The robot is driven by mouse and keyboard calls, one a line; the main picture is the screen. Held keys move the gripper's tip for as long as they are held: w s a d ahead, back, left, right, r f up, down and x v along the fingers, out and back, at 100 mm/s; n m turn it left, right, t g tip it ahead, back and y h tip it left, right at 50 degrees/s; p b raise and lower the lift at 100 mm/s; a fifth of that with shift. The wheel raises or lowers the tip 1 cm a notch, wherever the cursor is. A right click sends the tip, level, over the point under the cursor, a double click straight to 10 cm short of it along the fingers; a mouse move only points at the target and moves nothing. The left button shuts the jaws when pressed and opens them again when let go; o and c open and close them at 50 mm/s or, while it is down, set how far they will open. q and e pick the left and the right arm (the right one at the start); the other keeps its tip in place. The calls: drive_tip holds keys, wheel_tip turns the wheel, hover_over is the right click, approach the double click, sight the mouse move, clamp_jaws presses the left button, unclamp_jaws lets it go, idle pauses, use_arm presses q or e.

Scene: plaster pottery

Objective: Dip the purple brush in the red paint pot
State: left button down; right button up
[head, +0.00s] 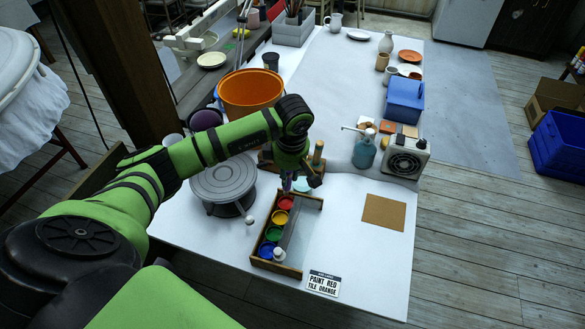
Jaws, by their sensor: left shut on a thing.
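My left gripper (300,178) points down above the far end of a wooden paint tray (297,262). It is shut on a slim thing with a purple tint, which looks like the purple brush (286,183); the gripper hides most of it. The red paint pot (286,202) sits at the far end of the tray's row, just below and in front of the gripper. Yellow (280,217), green (274,233) and blue (267,249) pots follow towards me. I cannot tell whether the brush tip touches any paint. My right gripper is out of view.
A grey turntable (223,180) stands left of the tray, with an orange bucket (250,92) behind. A brown square tile (384,212) lies right on clear white table. A sign (323,283) reads "PAINT RED TILE ORANGE". A teal bottle (364,153) and heater (406,157) stand back right.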

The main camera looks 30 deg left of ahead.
sight(288, 190)
use_arm(q)
drive_tip(key=shift+w+a+f, duration=0.1)
drive_tip(key=shift+f, duration=0.3)
drive_tip(key=shift+w+f+b, duration=0.1)
drive_tip(key=shift+f+b, duration=0.2)
drive_tip(key=shift+b, duration=0.05)
drive_tip(key=shift+a+f, duration=0.1)
drive_tip(key=shift+f, duration=0.3)
drive_tip(key=shift+f+b, duration=0.3)
drive_tip(key=shift+b, duration=0.1)
wheel_tip(288, 190, down, 2)
drive_tip(key=shift+f+b, duration=0.15)
drive_tip(key=shift+b, duration=1)
drive_tip(key=shift+f+b, duration=0.65)
drive_tip(key=shift+f, duration=0.3)
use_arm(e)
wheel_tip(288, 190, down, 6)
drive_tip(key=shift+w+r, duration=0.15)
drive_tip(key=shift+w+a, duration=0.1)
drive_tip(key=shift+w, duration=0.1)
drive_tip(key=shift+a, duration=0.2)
